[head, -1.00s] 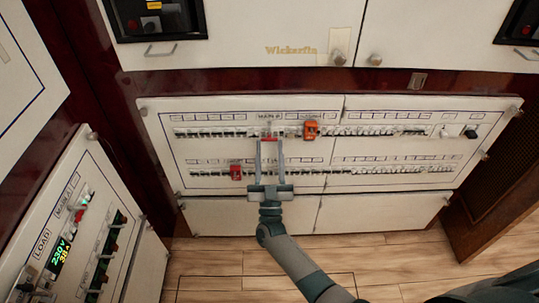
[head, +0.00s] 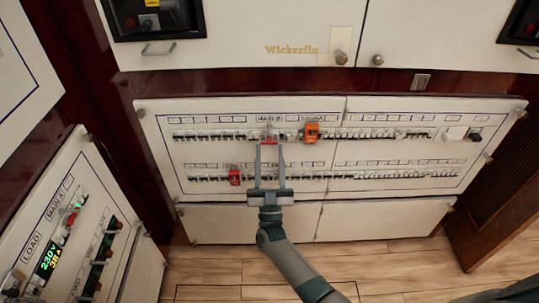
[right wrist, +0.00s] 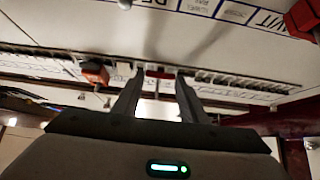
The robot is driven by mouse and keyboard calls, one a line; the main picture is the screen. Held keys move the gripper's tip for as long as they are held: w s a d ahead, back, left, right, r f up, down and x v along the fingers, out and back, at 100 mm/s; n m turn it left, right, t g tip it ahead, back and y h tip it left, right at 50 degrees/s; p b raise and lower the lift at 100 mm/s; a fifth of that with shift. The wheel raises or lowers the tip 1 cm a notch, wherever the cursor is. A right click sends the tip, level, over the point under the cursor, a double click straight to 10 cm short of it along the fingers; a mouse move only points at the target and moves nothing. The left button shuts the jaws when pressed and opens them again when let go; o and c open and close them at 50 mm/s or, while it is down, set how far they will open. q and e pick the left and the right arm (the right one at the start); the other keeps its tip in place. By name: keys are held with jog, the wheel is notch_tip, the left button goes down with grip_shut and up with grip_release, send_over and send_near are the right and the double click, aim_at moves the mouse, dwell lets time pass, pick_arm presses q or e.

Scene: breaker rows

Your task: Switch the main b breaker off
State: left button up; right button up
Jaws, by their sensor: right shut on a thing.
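The main b breaker (head: 269,140) sits in the upper row of the wide white panel, under a label that reads MAIN B (head: 269,118). Its red handle also shows in the right wrist view (right wrist: 159,73). My right gripper (head: 269,147) comes up from below, with one finger on each side of the red handle, and is shut on it. Whether the handle is up or down is too small to tell. My left gripper is not in view.
An orange block (head: 311,131) stands close to the right in the same row. A red block (head: 235,176) is on the lower row. Several small white breakers line both rows. A side panel with a lit display (head: 48,258) stands at the left.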

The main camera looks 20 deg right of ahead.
jog(key=o, duration=1)
jog(key=shift+o, duration=0.2)
jog(key=shift+f, duration=0.1)
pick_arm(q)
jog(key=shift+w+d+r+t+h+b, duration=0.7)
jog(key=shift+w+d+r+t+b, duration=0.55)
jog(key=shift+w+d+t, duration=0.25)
pick_arm(e)
jog(key=v, duration=1.7)
jog(key=shift+f, duration=0.15)
jog(key=shift+a, duration=0.1)
